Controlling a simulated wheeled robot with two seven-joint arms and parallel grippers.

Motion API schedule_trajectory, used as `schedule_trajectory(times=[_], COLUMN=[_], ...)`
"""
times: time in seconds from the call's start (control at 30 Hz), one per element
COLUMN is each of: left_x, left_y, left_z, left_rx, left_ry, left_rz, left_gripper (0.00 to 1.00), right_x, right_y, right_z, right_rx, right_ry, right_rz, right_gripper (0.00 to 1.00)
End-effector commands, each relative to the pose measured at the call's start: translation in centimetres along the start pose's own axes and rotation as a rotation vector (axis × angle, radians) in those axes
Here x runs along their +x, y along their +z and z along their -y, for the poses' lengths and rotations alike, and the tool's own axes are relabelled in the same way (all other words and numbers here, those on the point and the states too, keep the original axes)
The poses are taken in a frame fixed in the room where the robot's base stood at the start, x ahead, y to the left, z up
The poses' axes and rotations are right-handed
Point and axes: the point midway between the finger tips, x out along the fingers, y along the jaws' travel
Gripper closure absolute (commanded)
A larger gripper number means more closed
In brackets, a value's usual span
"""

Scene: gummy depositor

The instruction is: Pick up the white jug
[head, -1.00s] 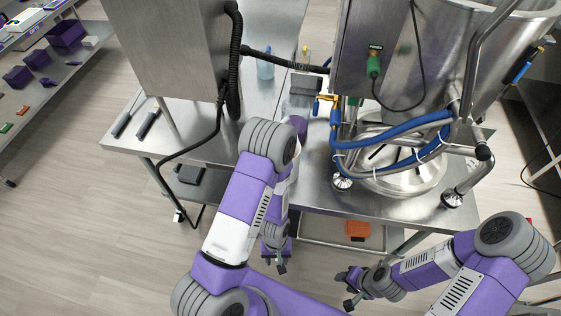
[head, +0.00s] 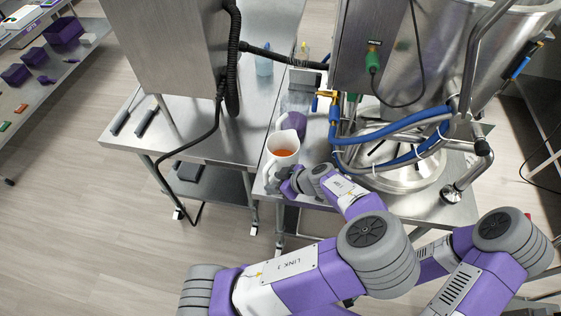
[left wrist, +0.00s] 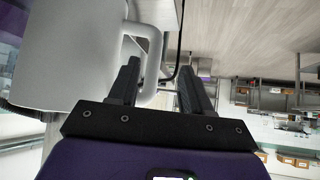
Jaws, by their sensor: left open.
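The white jug (head: 283,141) stands upright at the near left part of the metal table, with orange liquid inside. In the left wrist view the jug (left wrist: 75,55) fills the upper left, and its handle (left wrist: 154,62) shows between the two dark fingers. My left gripper (head: 289,184) is open at the near side of the jug. In the left wrist view the fingers of my left gripper (left wrist: 162,80) are apart, one on each side of the handle, not closed on it. My right gripper is almost wholly hidden behind my left arm.
A purple object (head: 294,122) stands just behind the jug. A steel machine with blue hoses (head: 400,133) and a round metal lid (head: 395,178) takes up the table's right. A clear bottle (head: 264,66) stands farther back. A side table (head: 195,140) adjoins at left.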

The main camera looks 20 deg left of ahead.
Motion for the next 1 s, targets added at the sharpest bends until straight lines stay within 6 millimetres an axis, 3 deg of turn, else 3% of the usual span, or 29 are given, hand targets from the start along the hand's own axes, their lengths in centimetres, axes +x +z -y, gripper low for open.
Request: schedule_trajectory(times=[0.4,0.73,1.0], left_x=[5.6,6.4,6.4], left_y=[-0.2,-0.2,-0.2], left_z=[-0.7,-0.7,-0.7], left_rx=[0.003,0.004,0.004], left_ry=[-0.005,-0.001,-0.002], left_rz=[0.001,0.002,0.003], left_gripper=[0.51,0.51,0.91], right_x=[0.1,0.1,0.1], right_y=[0.0,0.0,0.0], right_z=[0.0,0.0,0.0], right_rx=[0.000,0.000,0.000], right_ry=[0.000,0.000,0.000], right_rz=[0.000,0.000,0.000], right_gripper=[0.55,0.55,0.55])
